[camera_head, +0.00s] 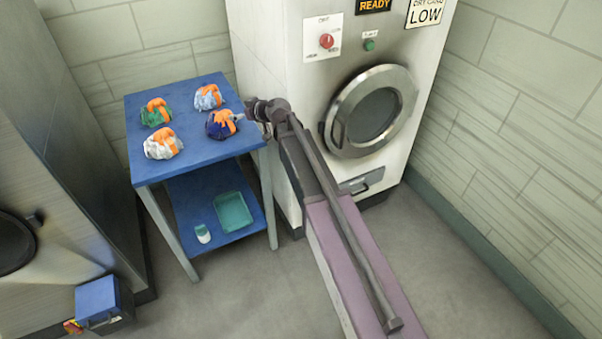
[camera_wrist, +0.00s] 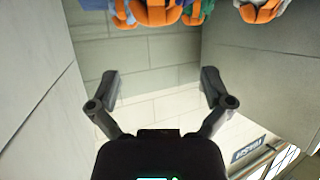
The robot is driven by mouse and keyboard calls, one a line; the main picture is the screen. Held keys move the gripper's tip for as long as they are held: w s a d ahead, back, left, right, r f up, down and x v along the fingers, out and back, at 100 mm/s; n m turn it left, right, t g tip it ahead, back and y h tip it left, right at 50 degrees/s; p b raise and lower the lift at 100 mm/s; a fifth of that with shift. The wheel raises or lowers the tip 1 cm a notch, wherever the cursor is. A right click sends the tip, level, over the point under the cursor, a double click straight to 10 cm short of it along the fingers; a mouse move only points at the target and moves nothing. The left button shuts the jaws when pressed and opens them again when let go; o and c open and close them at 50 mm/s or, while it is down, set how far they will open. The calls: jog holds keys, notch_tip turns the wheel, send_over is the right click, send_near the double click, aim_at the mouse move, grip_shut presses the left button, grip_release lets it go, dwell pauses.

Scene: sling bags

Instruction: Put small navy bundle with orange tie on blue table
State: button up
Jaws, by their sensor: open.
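The small navy bundle with an orange tie (camera_head: 221,124) lies on the blue table (camera_head: 190,90), near its right edge. My gripper (camera_head: 249,109) is just right of the bundle at that edge, at about the bundle's height as far as I can judge. In the wrist view the two fingers of my gripper (camera_wrist: 160,86) are spread wide with nothing between them. The navy bundle (camera_wrist: 126,20) shows at the top of that view, beyond the fingertips and cut off by the frame. I see no contact between fingers and bundle.
A green bundle (camera_head: 146,117), a white one (camera_head: 152,151) and a light blue one (camera_head: 204,103), all orange-tied, share the tabletop. A lower shelf holds a teal tray (camera_head: 233,212) and a small cup (camera_head: 203,234). A dryer (camera_head: 290,60) stands close right of the table.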

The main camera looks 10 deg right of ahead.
jog(key=s+d+f+m+g+h, duration=0.2)
jog(key=s+d, duration=0.4)
jog(key=s, duration=0.5)
jog(key=s+d+f+m+g+h, duration=0.3)
jog(key=s+d, duration=0.4)
jog(key=s, duration=0.4)
jog(key=s+d+f+m+g+h, duration=0.3)
jog(key=s+d+f+g, duration=0.2)
jog(key=s, duration=0.7)
jog(key=shift+d+f+h, duration=0.3)
jog(key=shift+d+f, duration=0.3)
jog(key=shift+d, duration=0.3)
jog(key=c, duration=0.6)
jog(key=shift+a, duration=0.1)
